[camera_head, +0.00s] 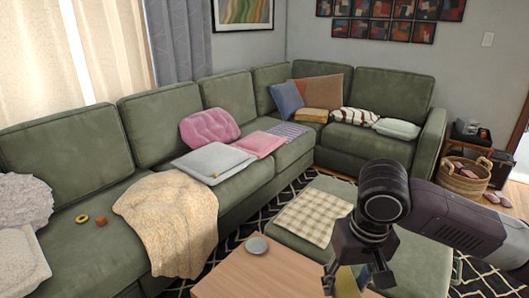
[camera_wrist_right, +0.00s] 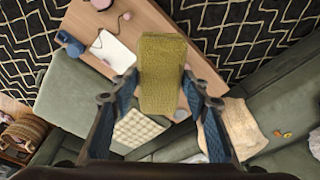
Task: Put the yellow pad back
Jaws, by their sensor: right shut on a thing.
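The yellow pad (camera_wrist_right: 162,70) is a mustard, woven-looking block between the fingers of my right gripper (camera_wrist_right: 160,80) in the right wrist view. The blue-padded fingers are shut on its two sides. In the head view my right gripper (camera_head: 350,278) is at the bottom, right of centre, above the table's right end. Only a small yellow part of the pad (camera_head: 346,284) shows there, the rest hidden by the gripper or cut off by the frame. My left gripper is not in view.
A wooden table (camera_head: 262,277) with a grey round dish (camera_head: 258,245) stands at the bottom. A green ottoman (camera_head: 405,262) bears a checked cloth (camera_head: 312,217). The green sectional (camera_head: 265,178) carries several pillows and a cream blanket (camera_head: 170,225). A basket (camera_head: 462,180) stands at right.

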